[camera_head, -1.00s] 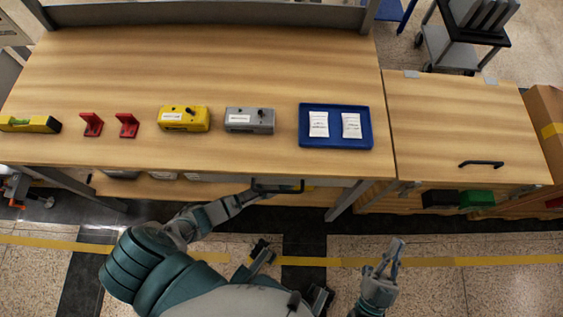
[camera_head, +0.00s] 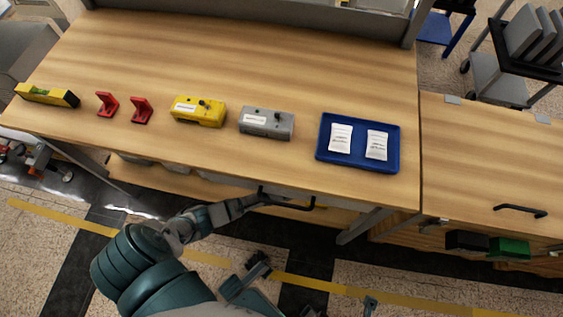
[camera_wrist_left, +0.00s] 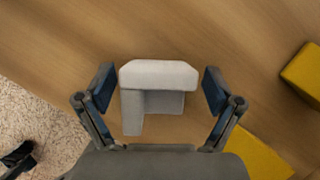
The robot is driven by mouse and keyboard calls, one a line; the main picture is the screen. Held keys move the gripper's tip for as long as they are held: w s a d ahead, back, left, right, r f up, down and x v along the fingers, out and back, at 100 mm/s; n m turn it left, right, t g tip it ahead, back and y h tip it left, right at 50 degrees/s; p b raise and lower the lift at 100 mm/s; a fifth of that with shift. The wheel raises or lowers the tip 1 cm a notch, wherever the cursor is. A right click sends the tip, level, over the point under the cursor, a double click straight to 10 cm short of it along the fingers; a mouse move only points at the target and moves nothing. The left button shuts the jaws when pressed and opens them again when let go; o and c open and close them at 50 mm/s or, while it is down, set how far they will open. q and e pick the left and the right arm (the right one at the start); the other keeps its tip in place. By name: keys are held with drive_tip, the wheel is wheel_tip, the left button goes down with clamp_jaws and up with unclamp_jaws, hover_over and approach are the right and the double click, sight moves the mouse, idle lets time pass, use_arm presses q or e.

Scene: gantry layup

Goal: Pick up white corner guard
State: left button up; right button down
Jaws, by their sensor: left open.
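The white corner guard (camera_wrist_left: 157,74) lies on a wooden surface in the left wrist view, an angled piece with a broad top bar and a leg at its left. My left gripper (camera_wrist_left: 158,82) is open, with one finger on each side of the guard. I see a gap at each side, and nothing is gripped. In the head view my left arm reaches to the bench's front edge; I cannot make out its fingers or the white guard there. Only a tip of my right gripper (camera_head: 370,305) shows at the bottom edge.
Yellow blocks (camera_wrist_left: 258,154) lie right of the guard. On the bench are two red corner pieces (camera_head: 141,110), a yellow box (camera_head: 198,111), a grey box (camera_head: 266,123), a yellow level (camera_head: 47,95) and a blue tray (camera_head: 358,163) with white packets. The bench edge overhangs a lower shelf.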

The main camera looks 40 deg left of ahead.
use_arm(q)
drive_tip(key=shift+a, duration=0.1)
drive_tip(key=c, duration=0.8)
drive_tip(key=shift+a, duration=0.15)
drive_tip(key=shift+c, duration=0.6)
